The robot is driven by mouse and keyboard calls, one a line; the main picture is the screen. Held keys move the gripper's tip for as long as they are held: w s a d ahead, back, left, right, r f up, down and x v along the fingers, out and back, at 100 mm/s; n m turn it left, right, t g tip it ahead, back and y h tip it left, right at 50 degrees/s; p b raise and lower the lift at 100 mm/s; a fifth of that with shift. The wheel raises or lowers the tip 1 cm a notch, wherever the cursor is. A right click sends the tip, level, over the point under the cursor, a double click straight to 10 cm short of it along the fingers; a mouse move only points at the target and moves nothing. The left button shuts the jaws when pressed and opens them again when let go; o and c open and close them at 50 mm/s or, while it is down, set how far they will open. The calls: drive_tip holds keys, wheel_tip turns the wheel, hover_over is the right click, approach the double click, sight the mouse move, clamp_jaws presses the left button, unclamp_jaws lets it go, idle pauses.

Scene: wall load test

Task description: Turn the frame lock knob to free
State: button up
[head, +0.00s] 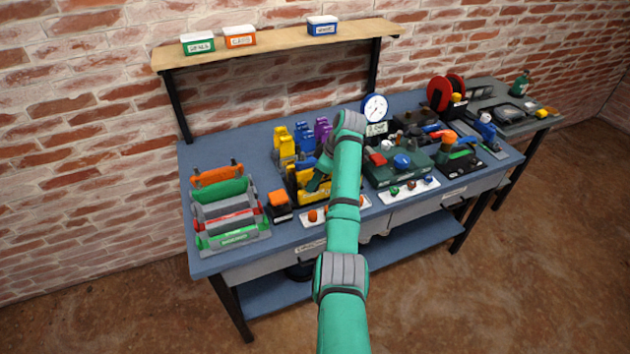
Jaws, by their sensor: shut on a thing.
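A yellow and black frame unit (296,193) stands on the blue workbench, left of my forearm. My gripper (314,184) is small in the head view and points down and left into the right part of this unit. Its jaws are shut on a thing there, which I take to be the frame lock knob. The knob itself is hidden or too small to make out, so its setting cannot be read. My arm hides the right side of the unit.
A rack of coloured bars (231,239) stands at the left of the workbench (240,141). An orange and black block (279,205) is beside the unit. Yellow and purple holders (283,141) stand behind it. A dial gauge (375,107) and a green box (398,172) are to the right.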

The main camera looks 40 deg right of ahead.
drive_tip(key=o, duration=1)
drive_tip(key=shift+o, duration=0.2)
drive_tip(key=v, duration=1.1)
drive_tip(key=shift+f, duration=0.1)
drive_tip(key=shift+w, duration=0.1)
